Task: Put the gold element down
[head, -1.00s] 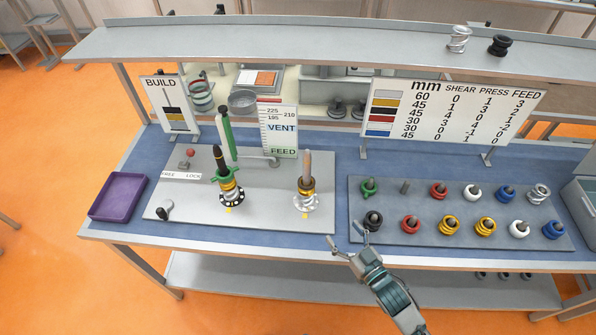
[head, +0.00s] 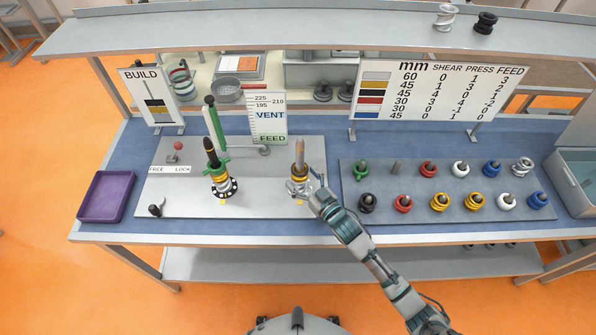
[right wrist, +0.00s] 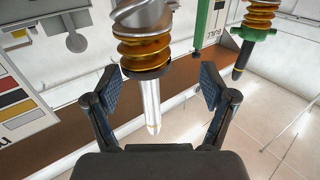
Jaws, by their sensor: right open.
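The gold element (right wrist: 145,52) is a coiled ring on the right bare-tipped shaft (right wrist: 151,103). In the upside-down right wrist view, a black ring (right wrist: 147,71) lies on its shaft-tip side and a silver element (right wrist: 143,17) on its other side. My right gripper (right wrist: 158,87) is open, its two padded fingers on either side of the shaft with gaps. In the head view, my right gripper (head: 303,188) is at the right shaft (head: 299,153) and partly hides its stack. My left gripper is not in view.
The left shaft (head: 211,152) carries a green collar (head: 218,165) and other rings. The grey peg board (head: 400,227) on the right holds several coloured elements, including gold ones (head: 439,201). A purple tray (head: 107,197) stands left. A BUILD sign (head: 152,95) stands behind.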

